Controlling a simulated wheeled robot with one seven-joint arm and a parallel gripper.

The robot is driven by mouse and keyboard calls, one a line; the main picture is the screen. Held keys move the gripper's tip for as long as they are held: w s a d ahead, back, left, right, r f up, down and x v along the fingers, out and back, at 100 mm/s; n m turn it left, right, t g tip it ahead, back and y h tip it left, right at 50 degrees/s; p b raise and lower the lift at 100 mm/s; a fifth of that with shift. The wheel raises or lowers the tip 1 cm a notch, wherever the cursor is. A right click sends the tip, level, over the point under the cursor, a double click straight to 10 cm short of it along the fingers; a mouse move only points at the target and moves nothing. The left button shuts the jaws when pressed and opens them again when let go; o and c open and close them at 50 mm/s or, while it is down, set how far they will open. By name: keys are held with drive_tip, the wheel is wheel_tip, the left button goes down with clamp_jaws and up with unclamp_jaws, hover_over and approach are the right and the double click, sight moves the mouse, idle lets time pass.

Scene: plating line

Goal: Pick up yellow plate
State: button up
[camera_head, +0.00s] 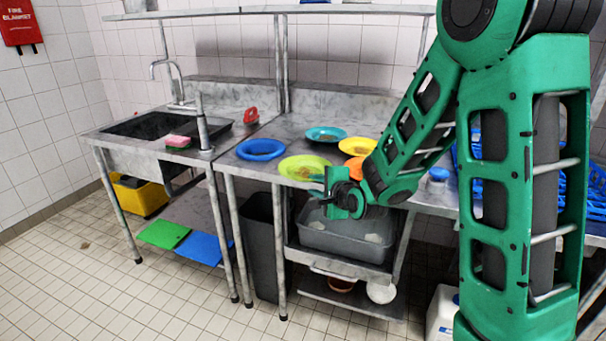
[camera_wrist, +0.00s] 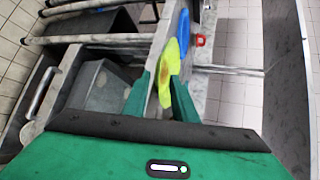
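A yellow-green plate (camera_head: 299,161) with brownish food marks lies at the front edge of the steel counter. A second, deeper yellow plate (camera_head: 357,144) lies farther back, partly behind my arm. My gripper (camera_head: 316,186) is at the front right edge of the yellow-green plate. In the wrist view the yellow-green plate (camera_wrist: 168,62) reaches between the two green fingers of my gripper (camera_wrist: 160,88). The fingers stand apart, with a gap beside the plate. Whether either finger touches it is unclear.
A blue plate (camera_head: 261,149), a teal plate (camera_head: 326,134) and a partly hidden orange plate (camera_head: 354,164) lie near by on the counter. A grey tub (camera_head: 325,239) stands on the shelf below. The sink (camera_head: 150,124) is at left.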

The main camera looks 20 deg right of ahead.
sight(305, 180)
drive_tip(key=d+x, duration=0.1)
drive_tip(key=x, duration=0.6)
drive_tip(key=shift+w+a, duration=0.15)
drive_tip(key=shift+a, duration=0.25)
clamp_jaws()
